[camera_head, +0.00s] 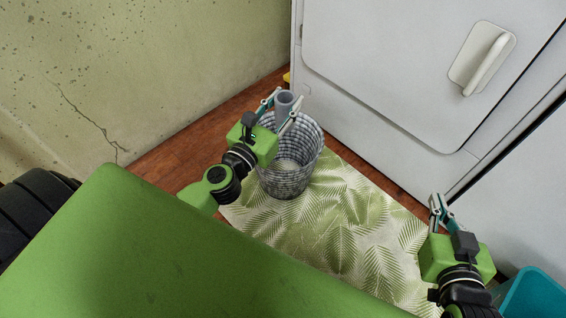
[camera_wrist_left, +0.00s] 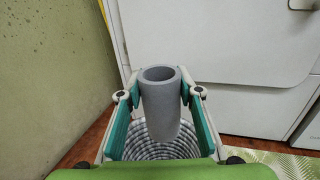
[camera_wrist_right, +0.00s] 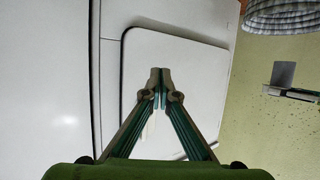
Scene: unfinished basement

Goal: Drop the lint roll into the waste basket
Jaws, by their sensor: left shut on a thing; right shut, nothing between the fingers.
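The lint roll is a grey hollow tube (camera_head: 284,98), also seen upright in the left wrist view (camera_wrist_left: 160,110). My left gripper (camera_head: 284,106) is shut on it, with a finger on each side. The waste basket (camera_head: 290,175) is a round grey-and-white woven basket, open at the top. The held roll is over the basket's far rim area in the head view, and the basket's woven inside (camera_wrist_left: 165,148) shows behind and below it in the left wrist view. My right gripper (camera_head: 437,207) is shut and empty, its fingertips together in the right wrist view (camera_wrist_right: 160,77).
The basket stands on a leaf-patterned mat (camera_head: 345,225) on a wooden floor. A white appliance (camera_head: 375,90) with a handle stands behind it. A cracked green wall (camera_head: 120,70) is at left. A teal container (camera_head: 535,295) is at lower right.

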